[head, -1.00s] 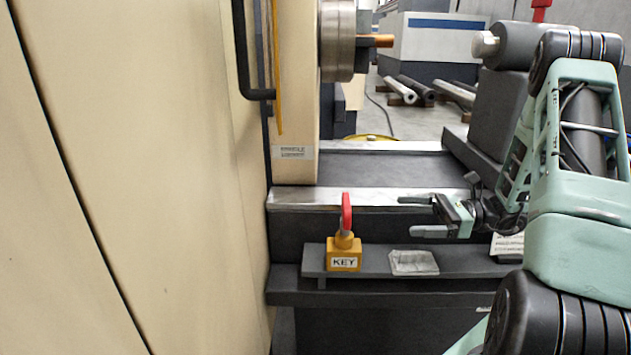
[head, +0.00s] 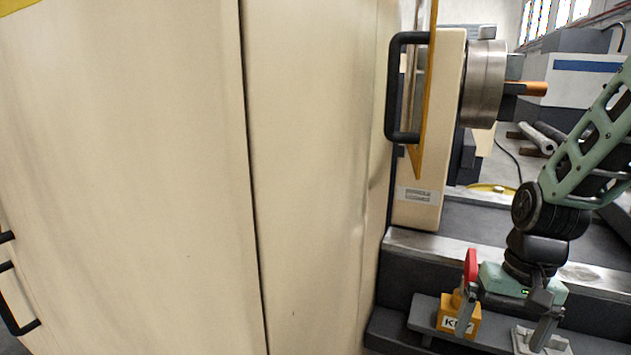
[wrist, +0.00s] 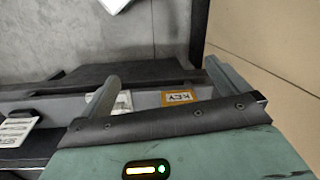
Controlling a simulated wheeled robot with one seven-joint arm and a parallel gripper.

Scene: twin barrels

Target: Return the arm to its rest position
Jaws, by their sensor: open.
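My gripper (head: 506,326) points down at the lower right of the head view, its two fingers apart with nothing between them. It hangs over or in front of the grey ledge (head: 424,312). A yellow block labelled KEY (head: 447,322) with a red handle (head: 470,262) stands beside the left finger, which partly covers it in the head view. I cannot tell whether they touch. In the wrist view, the fingers (wrist: 162,84) are spread, and the yellow KEY label (wrist: 179,97) shows beyond the gripper, between them. My arm comes down from the right edge.
A large cream cabinet (head: 310,180) with black handles (head: 393,95) fills the left and middle. A steel chuck (head: 484,85) holding a copper-coloured bar (head: 530,89) sits above the machine bed. A grey-white piece (head: 528,340) lies on the ledge near the right finger.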

